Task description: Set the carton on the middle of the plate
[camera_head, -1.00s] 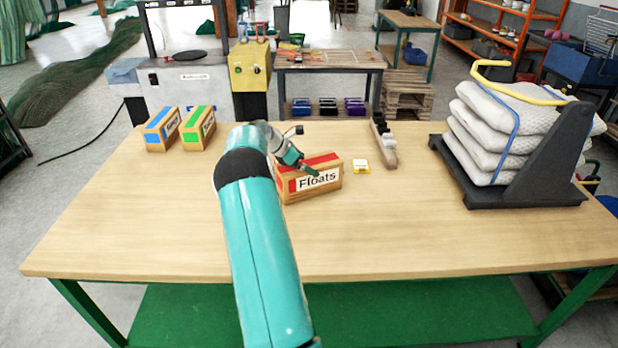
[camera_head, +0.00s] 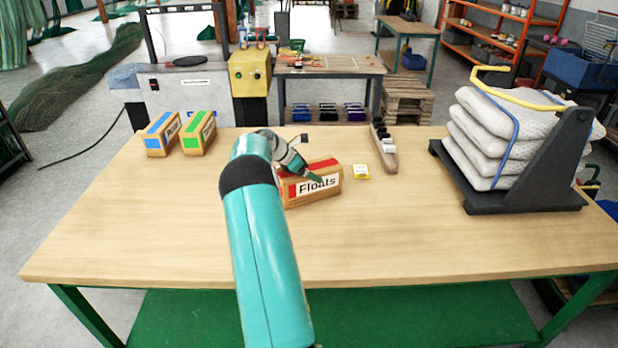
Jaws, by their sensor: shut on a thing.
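The carton (camera_head: 328,190), a tan box with a red stripe on top and a white "Floats" label, sits on the wooden table right of my arm. My gripper (camera_head: 316,177) is at its top and front and is shut on it, hiding part of the label and lid. The carton looks upright; I cannot tell whether its base is clear of the table.
Blue-striped (camera_head: 161,134) and green-striped (camera_head: 198,132) boxes stand at the table's back left. The table's front is clear.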

